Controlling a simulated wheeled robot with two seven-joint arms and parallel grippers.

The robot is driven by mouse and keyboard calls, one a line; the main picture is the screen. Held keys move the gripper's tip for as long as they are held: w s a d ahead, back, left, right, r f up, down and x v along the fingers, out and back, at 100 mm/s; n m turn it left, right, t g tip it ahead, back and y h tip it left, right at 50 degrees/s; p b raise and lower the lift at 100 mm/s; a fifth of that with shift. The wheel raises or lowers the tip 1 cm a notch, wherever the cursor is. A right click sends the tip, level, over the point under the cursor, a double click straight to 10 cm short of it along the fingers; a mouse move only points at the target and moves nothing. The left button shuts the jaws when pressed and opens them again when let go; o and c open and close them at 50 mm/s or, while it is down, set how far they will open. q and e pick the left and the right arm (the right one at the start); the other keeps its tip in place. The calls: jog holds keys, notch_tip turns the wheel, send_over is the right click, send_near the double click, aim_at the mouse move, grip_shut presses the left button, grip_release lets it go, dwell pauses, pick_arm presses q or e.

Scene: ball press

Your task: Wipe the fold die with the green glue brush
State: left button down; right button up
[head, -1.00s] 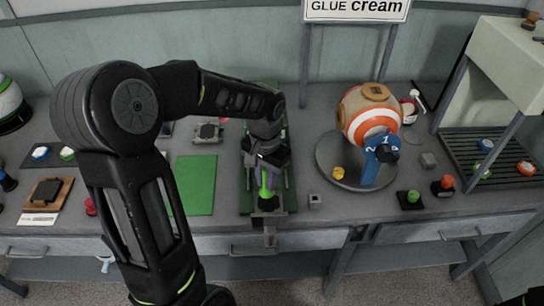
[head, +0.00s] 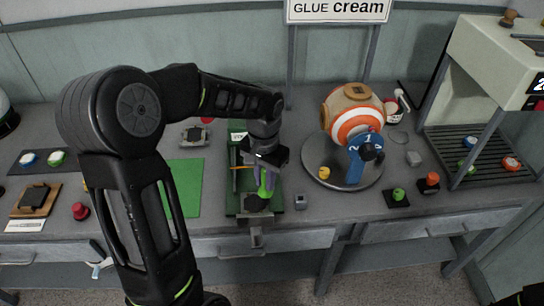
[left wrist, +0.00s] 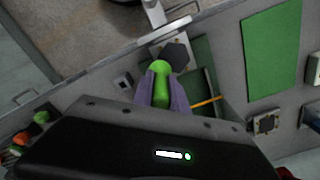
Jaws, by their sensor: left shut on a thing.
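My left gripper (head: 264,180) is shut on the green glue brush (head: 266,186), held upright over the front of a green-framed fixture (head: 232,201). In the left wrist view the purple fingers (left wrist: 162,92) close on both sides of the brush's rounded green handle (left wrist: 160,70). A dark block (head: 256,204), which looks like the fold die, sits at the fixture's front end. It also shows in the left wrist view (left wrist: 177,57), just beyond the handle. The bristles are hidden, so I cannot tell whether they touch it. My right gripper is not in view.
A green mat (head: 185,187) lies left of the fixture. A small grey block (head: 300,202) stands close to its right. Farther right is a round grey turntable (head: 320,180) with an orange-and-white ball (head: 350,115). An orange stick (head: 243,168) lies across the fixture behind the gripper.

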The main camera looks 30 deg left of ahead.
aim_at(263, 169)
pick_arm(q)
jog(key=r+p, duration=0.1)
jog(key=r, duration=0.2)
jog(key=shift+s+a+r+p, duration=0.2)
jog(key=shift+r+p, duration=0.1)
jog(key=shift+p, duration=0.1)
jog(key=shift+w+d+r+p, duration=0.1)
jog(key=shift+r+p, duration=0.35)
jog(key=shift+r, duration=0.15)
jog(key=shift+w+d+r+p, duration=0.1)
jog(key=shift+r+p, duration=0.3)
jog(key=shift+r, duration=0.15)
jog(key=shift+s+a+r+p, duration=0.1)
jog(key=shift+r+p, duration=0.35)
jog(key=shift+r, duration=0.6)
jog(key=shift+f, duration=0.1)
